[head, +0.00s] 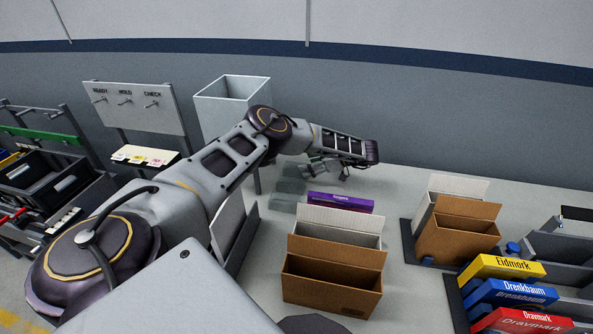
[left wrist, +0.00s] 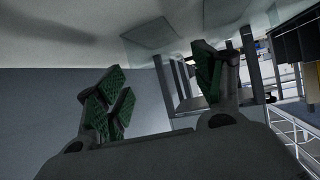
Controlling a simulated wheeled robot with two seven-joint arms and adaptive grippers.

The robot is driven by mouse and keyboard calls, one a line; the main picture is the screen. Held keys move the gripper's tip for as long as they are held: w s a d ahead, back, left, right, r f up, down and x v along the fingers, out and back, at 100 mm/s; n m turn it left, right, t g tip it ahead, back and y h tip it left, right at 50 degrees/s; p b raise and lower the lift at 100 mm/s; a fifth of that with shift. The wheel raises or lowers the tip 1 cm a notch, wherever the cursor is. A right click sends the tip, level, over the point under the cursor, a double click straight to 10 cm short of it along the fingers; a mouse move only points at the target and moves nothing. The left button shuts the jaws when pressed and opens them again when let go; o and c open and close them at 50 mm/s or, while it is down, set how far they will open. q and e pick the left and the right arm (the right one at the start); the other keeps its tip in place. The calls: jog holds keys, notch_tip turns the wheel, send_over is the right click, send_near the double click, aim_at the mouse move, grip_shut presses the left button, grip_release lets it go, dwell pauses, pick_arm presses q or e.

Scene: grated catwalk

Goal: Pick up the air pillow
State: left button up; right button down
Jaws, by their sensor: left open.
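Several pale, see-through grey-green air pillows (head: 287,187) lie on the table at its far side, beyond the near cardboard box. My left gripper (head: 330,171) is just to the right of them in the head view, and its fingers are apart. In the left wrist view, the open green-padded fingers (left wrist: 160,92) have nothing between them. Two see-through flat shapes, which look like air pillows (left wrist: 149,34), show near the top of that view, apart from the fingers. My right gripper is not in view.
An open cardboard box (head: 330,290) stands in front, with a purple box (head: 341,202) behind it. Another open carton (head: 458,242) and labelled boxes (head: 502,267) stand at right. A white bin (head: 232,108) and a READY/HOLD/CHECK board (head: 134,107) stand behind.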

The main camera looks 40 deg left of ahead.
aim_at(296, 169)
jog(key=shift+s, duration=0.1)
pick_arm(q)
jog(key=shift+s+a+f, duration=0.2)
jog(key=shift+a+f, duration=0.05)
jog(key=shift+a, duration=0.15)
jog(key=x, duration=0.3)
jog(key=shift+s+a+f+p, duration=0.1)
jog(key=shift+a+p, duration=0.05)
jog(key=shift+p, duration=0.25)
jog(key=shift+s+a+f, duration=0.1)
jog(key=shift+a+f, duration=0.1)
jog(key=shift+a, duration=0.1)
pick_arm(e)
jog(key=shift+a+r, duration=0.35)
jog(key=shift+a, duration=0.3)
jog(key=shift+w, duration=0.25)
